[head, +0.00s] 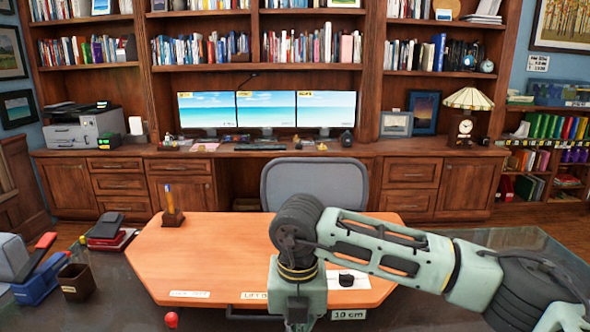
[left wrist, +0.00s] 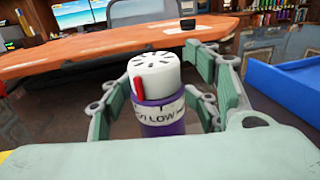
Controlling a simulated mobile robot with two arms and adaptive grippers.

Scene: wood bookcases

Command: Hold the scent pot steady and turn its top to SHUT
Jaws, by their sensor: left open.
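The scent pot (left wrist: 160,95) stands upright in the left wrist view. It has a white slotted top (left wrist: 154,74) with a red pointer on its side and a purple body with a white band. The band reads LOW below the pointer. My left gripper (left wrist: 162,78) is open, with its green fingers on either side of the pot; I cannot tell if they touch it. The lower part of the pot is hidden by my gripper's body. The pot does not show in the head view. My right arm enters there from the right and bends down; its gripper is out of frame.
An orange desk top (head: 215,245) lies in front, with a pen holder (head: 172,207) at its left. A blue tray (head: 40,278) and a brown cup (head: 76,282) stand at the left. A red ball (head: 171,319) is at the front edge. A grey chair (head: 314,184) stands behind.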

